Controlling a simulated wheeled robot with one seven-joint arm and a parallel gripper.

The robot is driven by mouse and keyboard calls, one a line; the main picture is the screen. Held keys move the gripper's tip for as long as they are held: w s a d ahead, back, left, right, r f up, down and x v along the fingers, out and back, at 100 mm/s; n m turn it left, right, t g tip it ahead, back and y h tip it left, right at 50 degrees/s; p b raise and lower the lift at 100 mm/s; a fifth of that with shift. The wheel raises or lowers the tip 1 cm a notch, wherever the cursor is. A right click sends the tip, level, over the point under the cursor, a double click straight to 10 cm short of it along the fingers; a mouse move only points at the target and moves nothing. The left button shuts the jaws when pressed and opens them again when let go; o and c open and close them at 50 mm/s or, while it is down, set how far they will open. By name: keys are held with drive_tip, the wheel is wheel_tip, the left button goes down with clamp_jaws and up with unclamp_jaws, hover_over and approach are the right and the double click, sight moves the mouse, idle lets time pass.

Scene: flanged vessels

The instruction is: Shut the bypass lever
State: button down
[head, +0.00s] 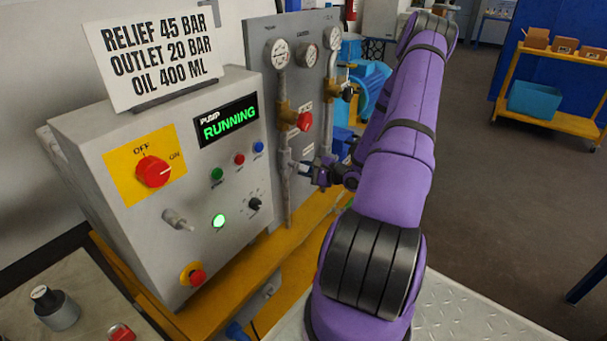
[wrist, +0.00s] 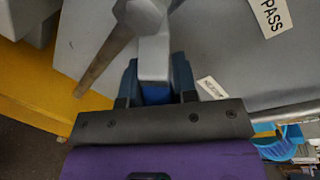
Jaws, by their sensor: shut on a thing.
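The bypass lever (wrist: 154,58) is a plain grey handle in the wrist view. It runs from a grey valve body (wrist: 139,16) at the top down between my gripper's fingers. My gripper (wrist: 156,78) has its dark blue fingers closed on either side of the lever. In the head view my gripper (head: 312,172) is at the lower part of the left vertical pipe (head: 285,190), in front of the gauge panel. The lever itself is too small and too covered there to make out. A white label (wrist: 270,14) ending in "PASS" is on the panel at the upper right.
The grey control box (head: 100,140) stands left of my arm, with its display (head: 228,119) reading "PUMP RUNNING". A red-handled valve (head: 304,121) sits above my gripper. A yellow base frame (head: 245,265) runs below. Open floor lies to the right.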

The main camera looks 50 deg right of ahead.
drive_tip(key=shift+d+r+n+h, duration=0.25)
drive_tip(key=shift+r+n, duration=0.3)
drive_tip(key=shift+n, duration=0.45)
drive_tip(key=shift+d+r+n+h, duration=0.25)
drive_tip(key=shift+r+n, duration=0.35)
drive_tip(key=shift+n, duration=0.4)
drive_tip(key=shift+d+r+n+h, duration=0.25)
drive_tip(key=shift+r+n, duration=0.3)
drive_tip(key=shift+n, duration=0.45)
drive_tip(key=shift+r, duration=0.1)
drive_tip(key=c, duration=0.9)
unclamp_jaws()
drive_tip(key=s, duration=0.3)
drive_tip(key=s+r, duration=0.1)
drive_tip(key=s, duration=0.3)
drive_tip(key=s+r, duration=0.1)
drive_tip(key=s, duration=0.2)
drive_tip(key=shift+s+d, duration=0.25)
drive_tip(key=shift+d, duration=0.1)
